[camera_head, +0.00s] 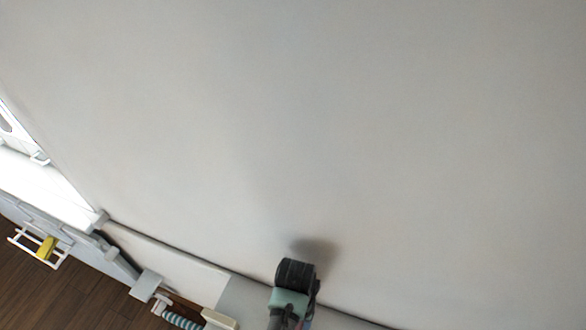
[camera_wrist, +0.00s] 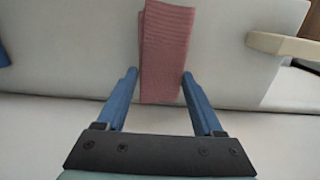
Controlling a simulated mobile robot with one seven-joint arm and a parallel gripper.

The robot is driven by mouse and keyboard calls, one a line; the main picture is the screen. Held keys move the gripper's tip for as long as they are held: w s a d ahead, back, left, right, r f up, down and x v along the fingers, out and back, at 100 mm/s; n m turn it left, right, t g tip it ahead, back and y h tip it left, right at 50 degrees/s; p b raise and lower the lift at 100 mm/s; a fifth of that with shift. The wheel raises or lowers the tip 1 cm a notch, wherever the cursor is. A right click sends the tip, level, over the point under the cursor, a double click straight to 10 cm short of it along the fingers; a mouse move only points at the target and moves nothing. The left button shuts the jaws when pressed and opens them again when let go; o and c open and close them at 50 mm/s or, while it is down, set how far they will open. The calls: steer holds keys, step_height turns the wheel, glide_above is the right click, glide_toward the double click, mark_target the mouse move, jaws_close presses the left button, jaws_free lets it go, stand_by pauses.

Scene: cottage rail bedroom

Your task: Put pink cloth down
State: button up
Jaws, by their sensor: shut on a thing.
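The pink cloth (camera_wrist: 167,38) is a folded, ribbed strip in the wrist view, extending up from between the two blue fingers of my gripper (camera_wrist: 159,74). The fingers are closed on its near end, with the cloth reaching past their tips. A pale surface lies behind the cloth; I cannot tell whether the cloth touches it. In the head view, a dark and teal part of my arm shows at the bottom, and the cloth cannot be made out there.
A broad, plain pale surface (camera_head: 330,130) fills most of the head view. At lower left are a white rack (camera_head: 22,240) with a yellow item (camera_head: 47,248) and a brown wooden floor (camera_head: 70,295). A cream-coloured piece (camera_wrist: 285,45) juts in at right in the wrist view.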

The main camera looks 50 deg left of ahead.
steer(key=shift+w+f, duration=0.1)
steer(key=shift+f, duration=1.05)
steer(key=shift+f, duration=0.2)
steer(key=o, duration=1.3)
steer(key=shift+o, duration=0.2)
steer(key=shift+r, duration=0.2)
steer(key=r, duration=1.1)
steer(key=shift+w+a+r+b, duration=0.2)
steer(key=shift+w+r+b, duration=0.1)
steer(key=shift+w+r, duration=0.1)
steer(key=shift+s+r, duration=0.1)
